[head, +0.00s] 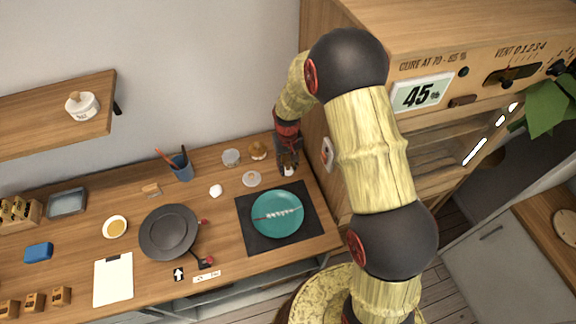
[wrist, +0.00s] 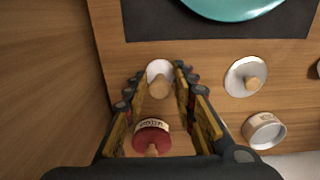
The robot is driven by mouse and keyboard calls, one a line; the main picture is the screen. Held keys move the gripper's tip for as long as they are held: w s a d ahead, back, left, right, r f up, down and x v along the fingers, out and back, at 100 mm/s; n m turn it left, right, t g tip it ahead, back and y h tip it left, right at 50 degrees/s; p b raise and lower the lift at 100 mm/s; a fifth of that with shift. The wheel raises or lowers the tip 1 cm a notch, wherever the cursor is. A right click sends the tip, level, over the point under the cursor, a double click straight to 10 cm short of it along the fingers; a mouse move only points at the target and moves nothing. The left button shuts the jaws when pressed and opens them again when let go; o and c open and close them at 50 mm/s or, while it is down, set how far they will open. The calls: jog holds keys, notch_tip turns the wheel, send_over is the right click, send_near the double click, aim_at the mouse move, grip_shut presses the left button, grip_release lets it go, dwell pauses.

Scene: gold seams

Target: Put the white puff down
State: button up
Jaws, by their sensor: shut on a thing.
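The white puff (wrist: 158,67) is a round white pad with a wooden handle. In the wrist view it sits at the tips of my gripper (wrist: 160,82), which is shut on it. In the head view my gripper (head: 288,164) points down over the back right of the wooden table, just behind the dark mat, with the white puff (head: 289,172) below its fingers. I cannot tell whether the puff touches the table.
A teal plate (head: 297,226) lies on the dark mat (head: 247,242). A white lid with a wooden knob (wrist: 238,84) and an open jar (wrist: 266,132) stand beside my gripper. A red pot (wrist: 140,139) shows between the fingers. The wooden cabinet (head: 314,124) stands close on the right.

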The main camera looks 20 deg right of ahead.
jog(key=shift+f, duration=0.2)
jog(key=o, duration=1)
jog(key=shift+r, duration=0.1)
notch_tip(320, 180, up, 13)
jog(key=p, duration=0.2)
notch_tip(320, 180, up, 16)
jog(key=t, duration=0.2)
send_over(288, 164)
jog(key=s, duration=1)
jog(key=s+r+t, duration=0.1)
jog(key=s+r, duration=0.3)
jog(key=s, duration=0.4)
jog(key=s+r+t, duration=0.2)
jog(key=s+r, duration=0.1)
jog(key=s, duration=0.6)
jog(key=shift+s+r+t, duration=0.2)
jog(key=shift+r+t, duration=0.1)
jog(key=shift+r, duration=0.1)
